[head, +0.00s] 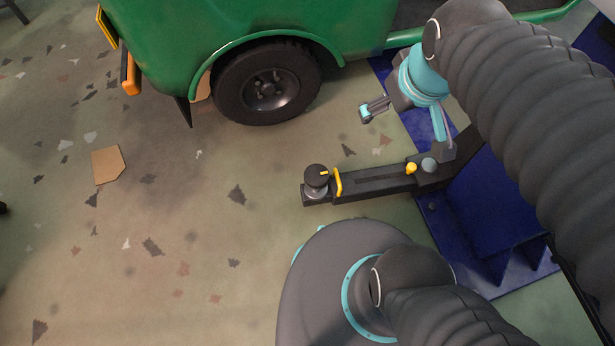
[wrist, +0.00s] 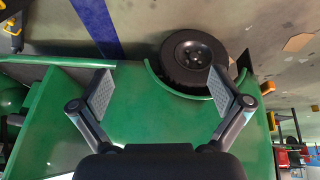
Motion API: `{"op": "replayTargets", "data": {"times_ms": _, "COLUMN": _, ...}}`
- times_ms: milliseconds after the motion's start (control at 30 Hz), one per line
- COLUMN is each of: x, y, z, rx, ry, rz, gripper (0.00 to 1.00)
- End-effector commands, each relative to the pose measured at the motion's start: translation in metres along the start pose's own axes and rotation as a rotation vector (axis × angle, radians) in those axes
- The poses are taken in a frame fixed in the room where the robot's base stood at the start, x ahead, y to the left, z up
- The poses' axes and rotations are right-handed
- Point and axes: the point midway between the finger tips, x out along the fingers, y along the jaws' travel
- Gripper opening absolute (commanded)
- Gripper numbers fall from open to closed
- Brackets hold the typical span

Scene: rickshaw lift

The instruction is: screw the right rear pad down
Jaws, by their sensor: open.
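A round black pad (head: 316,174) with a small yellow mark on top sits on a grey screw base at the free end of a black lift arm (head: 375,180). It is the only pad I can make out, and it stands clear of the vehicle. A yellow handle (head: 338,183) stands beside it on the arm. My gripper (head: 374,109) hangs above and beyond the lift arm, to the right of the pad, and touches nothing. In the wrist view my gripper (wrist: 162,88) has its two fingers wide apart and empty, facing the green vehicle's side.
The green rickshaw (head: 290,25) with its black wheel (head: 262,85) stands beyond the lift arm. A blue lift base (head: 480,205) lies at the right. A cardboard piece (head: 108,165) lies on the speckled floor (head: 200,220), which is mostly free at the left.

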Motion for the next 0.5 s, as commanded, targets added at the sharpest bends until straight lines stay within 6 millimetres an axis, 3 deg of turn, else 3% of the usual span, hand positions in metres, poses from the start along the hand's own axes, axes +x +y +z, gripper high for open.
{"op": "replayTargets", "data": {"times_ms": 33, "x": 0.019, "y": -0.004, "z": -0.004, "rx": -0.104, "ry": -0.026, "rz": -0.017, "gripper": 1.0}}
{"op": "replayTargets", "data": {"times_ms": 300, "x": 0.107, "y": -0.028, "z": -0.028, "rx": -0.754, "ry": -0.109, "rz": -0.123, "gripper": 1.0}}
{"op": "replayTargets", "data": {"times_ms": 500, "x": 0.178, "y": -0.052, "z": -0.034, "rx": -1.23, "ry": -0.139, "rz": -0.23, "gripper": 1.0}}
